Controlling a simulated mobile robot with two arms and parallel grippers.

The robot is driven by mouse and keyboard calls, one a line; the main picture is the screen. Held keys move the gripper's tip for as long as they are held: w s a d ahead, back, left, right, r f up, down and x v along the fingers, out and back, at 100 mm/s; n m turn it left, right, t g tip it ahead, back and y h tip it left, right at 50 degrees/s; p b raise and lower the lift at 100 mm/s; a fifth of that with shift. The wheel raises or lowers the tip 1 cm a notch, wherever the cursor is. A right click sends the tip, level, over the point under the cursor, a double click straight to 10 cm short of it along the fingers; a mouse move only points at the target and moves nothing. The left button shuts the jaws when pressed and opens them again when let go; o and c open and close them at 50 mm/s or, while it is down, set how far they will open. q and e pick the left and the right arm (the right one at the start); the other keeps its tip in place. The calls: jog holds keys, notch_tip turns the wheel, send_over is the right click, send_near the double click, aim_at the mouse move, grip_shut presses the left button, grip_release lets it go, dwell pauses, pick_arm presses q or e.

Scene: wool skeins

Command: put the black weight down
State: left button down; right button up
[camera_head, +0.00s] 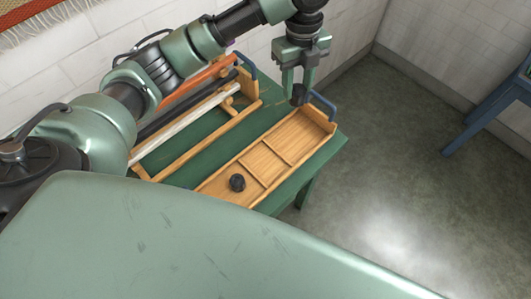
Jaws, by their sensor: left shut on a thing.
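My left gripper (298,85) points down over the far end of a wooden tray (299,134). It is shut on a black weight (299,97), a small dark piece between its fingertips. The weight seems to hang just above the tray's far end, near a blue handle; I cannot tell whether it touches anything. A second dark round weight (237,183) sits in the near part of the tray. Thin dividers split the tray, and its far, larger compartment looks empty. My right gripper is out of view.
The tray stands on a green table (205,153). Left of it is a wooden rack (213,138) with orange, black and white bars and a blue handle. A blue piece of furniture (490,108) stands at the right. The floor between is clear.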

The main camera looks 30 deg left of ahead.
pick_arm(q)
jog(key=shift+m, duration=0.4)
jog(key=shift+d+f, duration=0.1)
jog(key=shift+f, duration=0.25)
jog(key=shift+w+f+p, duration=0.1)
jog(key=shift+f+p, duration=0.25)
jog(key=shift+f, duration=9.25)
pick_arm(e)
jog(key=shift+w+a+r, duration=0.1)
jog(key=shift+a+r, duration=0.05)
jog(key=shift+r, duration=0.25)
pick_arm(q)
jog(key=c, duration=0.9)
grip_release()
jog(key=shift+f, duration=0.2)
jog(key=shift+r, duration=0.15)
